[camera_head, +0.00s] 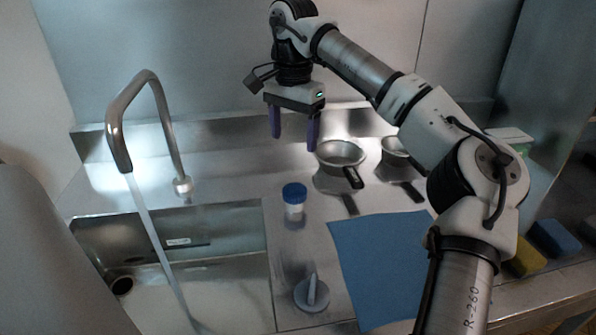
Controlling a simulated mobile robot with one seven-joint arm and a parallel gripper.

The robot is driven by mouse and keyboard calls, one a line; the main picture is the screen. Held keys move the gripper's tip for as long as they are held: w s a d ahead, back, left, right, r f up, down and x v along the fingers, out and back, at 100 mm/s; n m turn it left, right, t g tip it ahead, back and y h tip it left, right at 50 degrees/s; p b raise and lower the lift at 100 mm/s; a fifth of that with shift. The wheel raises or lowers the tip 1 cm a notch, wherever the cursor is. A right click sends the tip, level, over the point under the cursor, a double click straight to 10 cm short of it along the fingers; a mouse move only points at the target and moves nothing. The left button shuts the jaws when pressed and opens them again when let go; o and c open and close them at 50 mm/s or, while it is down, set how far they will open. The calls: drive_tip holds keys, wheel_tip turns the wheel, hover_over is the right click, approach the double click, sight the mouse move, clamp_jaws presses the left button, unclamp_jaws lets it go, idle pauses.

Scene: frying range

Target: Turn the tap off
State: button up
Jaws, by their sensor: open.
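The tap is a tall, bent metal spout (147,80) at the left, and a stream of water (155,240) runs from its mouth into the sink (228,235). A grey round knob with an upright fin (312,293) sits on the steel counter right of the sink, near the front. My gripper (294,143) hangs above the back of the counter, fingers pointing down, open and empty. It is well apart from the knob and to the right of the spout.
A blue-lidded jar (294,201) stands between the gripper and the knob. Two small pans (341,155) (394,150) sit at the back. A blue mat (378,262) lies right of the knob. Blue (556,238) and yellow (526,262) sponges lie at the right.

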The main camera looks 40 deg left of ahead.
sight(295, 190)
drive_tip(key=f, duration=0.7)
drive_tip(key=f+p, duration=0.1)
drive_tip(key=f, duration=0.5)
drive_tip(key=shift+w+f, duration=0.2)
drive_tip(key=shift+f, duration=0.15)
drive_tip(key=shift+c, duration=0.4)
drive_tip(key=c, duration=0.9)
